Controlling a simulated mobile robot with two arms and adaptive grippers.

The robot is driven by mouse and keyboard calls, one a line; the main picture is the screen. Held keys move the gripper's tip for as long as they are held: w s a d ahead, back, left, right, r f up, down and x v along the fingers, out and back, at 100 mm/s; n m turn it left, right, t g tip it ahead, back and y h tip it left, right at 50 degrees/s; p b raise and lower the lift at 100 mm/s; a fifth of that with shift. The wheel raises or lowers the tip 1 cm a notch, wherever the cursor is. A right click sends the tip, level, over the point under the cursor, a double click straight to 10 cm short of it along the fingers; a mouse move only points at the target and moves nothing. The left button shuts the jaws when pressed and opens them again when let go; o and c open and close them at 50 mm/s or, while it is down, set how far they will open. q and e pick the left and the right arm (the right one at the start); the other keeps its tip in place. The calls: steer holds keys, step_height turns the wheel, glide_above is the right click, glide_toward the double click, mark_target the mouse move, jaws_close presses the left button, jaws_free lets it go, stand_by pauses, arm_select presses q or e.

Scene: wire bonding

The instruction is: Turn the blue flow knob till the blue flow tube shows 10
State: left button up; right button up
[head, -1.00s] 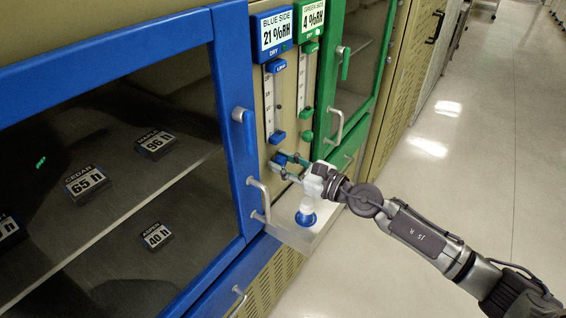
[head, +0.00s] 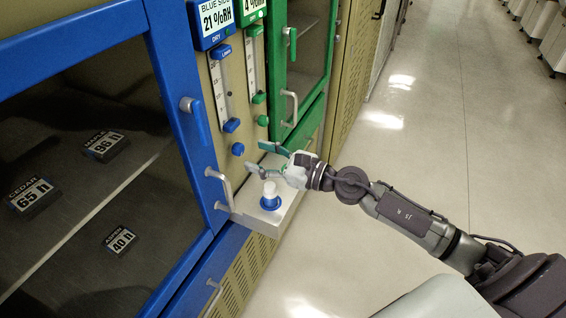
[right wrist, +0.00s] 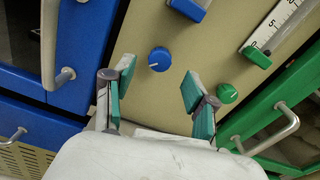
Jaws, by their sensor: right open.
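The blue flow knob (head: 238,149) is on the beige panel below the blue flow tube (head: 219,84). The tube's scale is too small for me to read a value. In the right wrist view the blue knob (right wrist: 159,59) shows whole, with a small white mark on its face. My right gripper (head: 257,157) is open and empty, its fingers apart, off the panel and to the right of the knob. In the wrist view its fingertips (right wrist: 158,79) frame the space just below the knob, not touching it. My left gripper is out of view.
A green knob (right wrist: 227,93) sits close to the right finger in the wrist view. Blue door handles (head: 221,188) and a green door handle (head: 290,108) flank the panel.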

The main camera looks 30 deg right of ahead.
steer(key=v, duration=0.6)
steer(key=shift+s+d, duration=0.25)
steer(key=shift+s, duration=0.05)
